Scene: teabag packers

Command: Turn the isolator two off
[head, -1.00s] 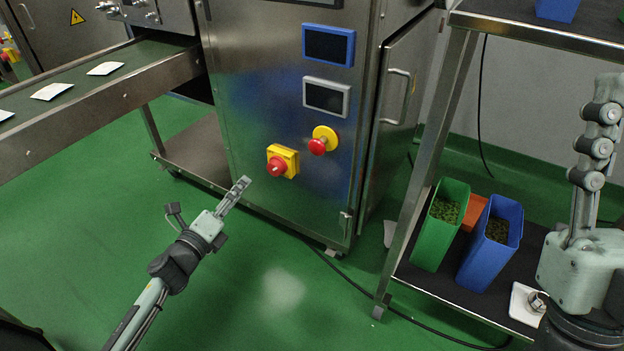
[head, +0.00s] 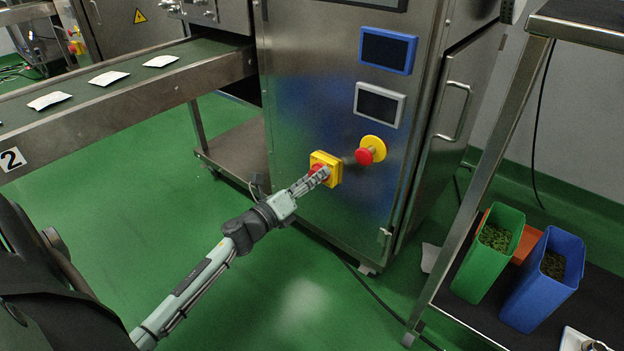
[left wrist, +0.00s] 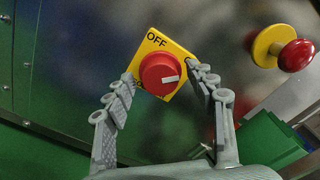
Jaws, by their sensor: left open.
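The isolator is a yellow plate (head: 334,171) with a red rotary knob on the front of the steel machine cabinet. In the left wrist view, the yellow plate (left wrist: 170,44) has OFF printed at its upper corner. Lettering at its lower left is partly hidden by a finger. The red knob (left wrist: 153,68) has a white mark on its right side. My left gripper (head: 322,174) is at the isolator. In the left wrist view, its open fingers (left wrist: 160,76) lie on either side of the knob; contact cannot be told. My right gripper is out of view.
A red emergency button on a yellow base (head: 372,149) sits right of the isolator. Two screens (head: 387,50) are above. A conveyor (head: 100,100) with white teabag packets and a "2" label is left. A shelf with green (head: 490,262) and blue bins stands right.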

